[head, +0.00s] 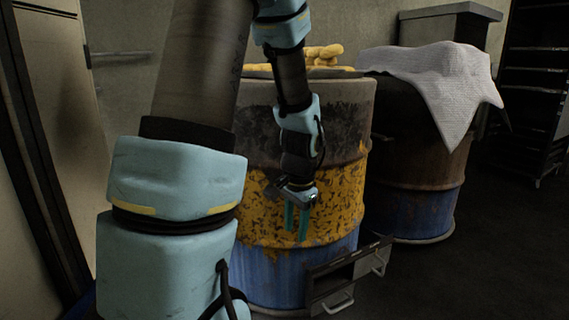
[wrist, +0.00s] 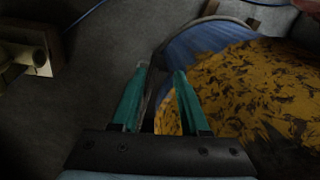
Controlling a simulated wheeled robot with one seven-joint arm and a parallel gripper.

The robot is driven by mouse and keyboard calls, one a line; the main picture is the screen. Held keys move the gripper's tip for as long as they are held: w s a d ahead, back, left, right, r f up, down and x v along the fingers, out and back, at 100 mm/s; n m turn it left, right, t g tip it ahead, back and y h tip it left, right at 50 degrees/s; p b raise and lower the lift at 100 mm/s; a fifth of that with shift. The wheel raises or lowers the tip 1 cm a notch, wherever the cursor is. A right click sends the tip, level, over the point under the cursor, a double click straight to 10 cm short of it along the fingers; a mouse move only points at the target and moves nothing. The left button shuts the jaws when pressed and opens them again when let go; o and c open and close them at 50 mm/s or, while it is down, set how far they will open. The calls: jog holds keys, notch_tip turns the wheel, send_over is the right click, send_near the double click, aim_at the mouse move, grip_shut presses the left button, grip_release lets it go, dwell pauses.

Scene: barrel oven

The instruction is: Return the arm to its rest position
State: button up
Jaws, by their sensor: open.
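My gripper (head: 298,218) hangs pointing down in front of the yellow, black and blue barrel oven (head: 338,215) in the head view. Its two teal fingers are apart with nothing between them. In the wrist view my gripper (wrist: 160,75) also shows open and empty. The barrel's worn yellow side (wrist: 240,100) and blue lower band fill the right of that view. My arm comes down from the top of the head view, bent, and hides part of the barrel's left side. I cannot tell the exact gap between the fingers and the barrel.
A low metal hatch with handles (head: 347,278) juts from the barrel's base. A second barrel (head: 420,165) stands right, draped with a white cloth (head: 440,80). Yellow items (head: 325,55) lie on the first barrel's top. Dark shelves (head: 535,90) stand far right. Floor at lower right is clear.

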jog(key=s+a+r+n, duration=0.4)
jog(key=s+a+n, duration=0.4)
jog(key=a+n, duration=0.15)
notch_tip(320, 180, up, 38)
jog(key=p, duration=3.8)
jog(key=shift+w+m+h+p, duration=0.2)
jog(key=shift+m+h+p, duration=0.1)
jog(key=shift+m+p, duration=0.05)
jog(key=shift+d, duration=0.1)
